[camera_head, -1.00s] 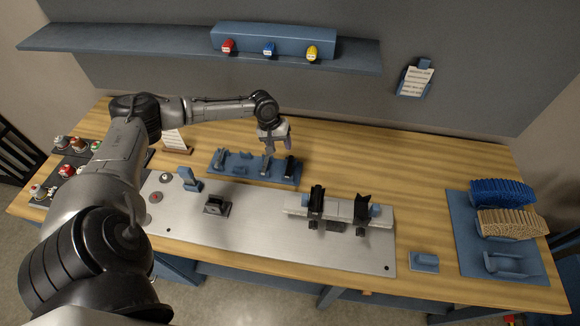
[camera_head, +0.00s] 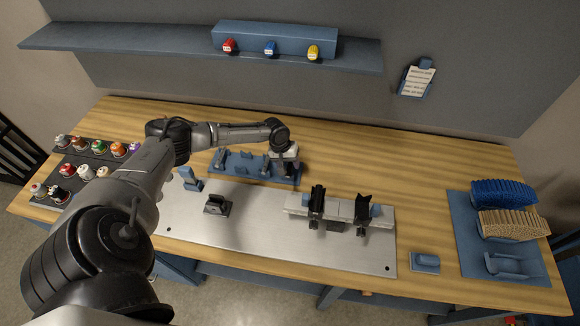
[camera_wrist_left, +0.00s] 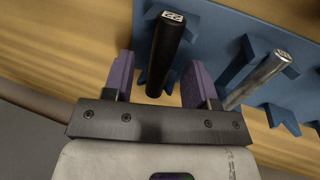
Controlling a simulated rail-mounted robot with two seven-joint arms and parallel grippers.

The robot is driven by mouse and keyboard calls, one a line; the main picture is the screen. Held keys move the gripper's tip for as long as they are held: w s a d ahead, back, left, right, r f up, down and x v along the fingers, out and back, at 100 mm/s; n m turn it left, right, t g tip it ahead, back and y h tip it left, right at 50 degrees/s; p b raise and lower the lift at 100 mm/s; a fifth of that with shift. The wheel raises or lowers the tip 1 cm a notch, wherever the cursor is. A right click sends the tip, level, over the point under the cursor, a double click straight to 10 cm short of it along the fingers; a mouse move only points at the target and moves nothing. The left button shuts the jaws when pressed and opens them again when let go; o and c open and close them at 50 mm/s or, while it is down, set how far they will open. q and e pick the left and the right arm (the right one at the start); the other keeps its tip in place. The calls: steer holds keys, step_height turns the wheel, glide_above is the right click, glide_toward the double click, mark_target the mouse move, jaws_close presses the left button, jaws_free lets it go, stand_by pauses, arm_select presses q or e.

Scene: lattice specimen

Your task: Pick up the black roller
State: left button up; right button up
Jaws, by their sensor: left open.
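The black roller (camera_wrist_left: 166,50) has a white label on its end marked with digits that look like 22. It rests in a blue rack (camera_wrist_left: 222,25), which also shows in the head view (camera_head: 231,171). My left gripper (camera_wrist_left: 158,74) is open, with its purple-padded fingers on either side of the black roller, and a visible gap on each side. In the head view my left gripper (camera_head: 283,168) is over the right end of the rack and largely hides the black roller there. My right gripper is not in view.
A silver roller (camera_wrist_left: 260,78) lies in the rack beside the black one, close to one finger. A metal plate (camera_head: 265,230) with black supports (camera_head: 317,205) is in front of the rack. Bare wooden table (camera_head: 400,170) lies to the right.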

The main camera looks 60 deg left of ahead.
arm_select(q)
steer(key=shift+f, duration=0.2)
steer(key=shift+c, duration=0.2)
jaws_close()
